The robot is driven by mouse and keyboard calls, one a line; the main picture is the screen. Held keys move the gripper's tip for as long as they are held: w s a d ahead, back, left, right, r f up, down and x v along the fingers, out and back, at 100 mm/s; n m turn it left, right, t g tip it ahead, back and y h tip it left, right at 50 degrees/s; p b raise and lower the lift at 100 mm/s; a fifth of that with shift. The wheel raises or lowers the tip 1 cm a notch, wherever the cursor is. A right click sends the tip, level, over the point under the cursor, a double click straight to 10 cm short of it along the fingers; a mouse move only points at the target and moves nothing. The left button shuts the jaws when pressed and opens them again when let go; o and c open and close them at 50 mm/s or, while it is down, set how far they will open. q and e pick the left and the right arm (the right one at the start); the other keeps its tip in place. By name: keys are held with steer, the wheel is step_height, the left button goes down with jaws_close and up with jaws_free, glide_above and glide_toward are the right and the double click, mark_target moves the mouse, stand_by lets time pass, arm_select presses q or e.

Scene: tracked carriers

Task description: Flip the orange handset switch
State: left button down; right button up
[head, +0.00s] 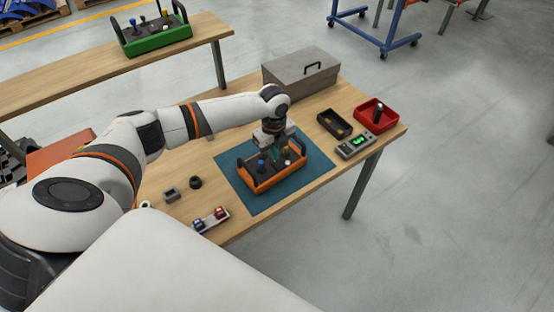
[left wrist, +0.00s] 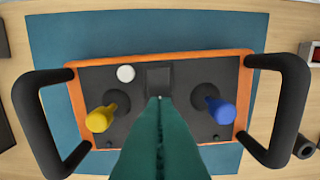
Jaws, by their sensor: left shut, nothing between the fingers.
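The orange handset (head: 266,184) lies on a teal mat (head: 308,171) on the wooden table. In the left wrist view the handset (left wrist: 245,100) has a dark panel, a black handle at each end, a yellow lever (left wrist: 101,118), a blue lever (left wrist: 221,111) and a white round button (left wrist: 126,73). A dark square part (left wrist: 160,79) sits in the middle of the panel. My left gripper (head: 274,155) is over the middle of the handset. Its fingers (left wrist: 160,100) are shut and empty, tips just at the square part; I cannot tell if they touch. The fingers hide the panel's near middle.
A grey lidded box (head: 300,72), a black tray (head: 334,123), a red tray (head: 372,106) and a grey meter (head: 355,147) stand behind and right. A small rack (head: 210,220) and dark ring parts (head: 195,183) lie left. A green handset (head: 155,40) is on another table.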

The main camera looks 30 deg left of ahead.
arm_select(q)
steer(key=shift+f+b, duration=0.5)
steer(key=shift+f, duration=0.4)
stand_by(0.5)
steer(key=shift+r, duration=0.1)
step_height(320, 180, up, 7)
steer(key=p, duration=0.7)
stand_by(0.5)
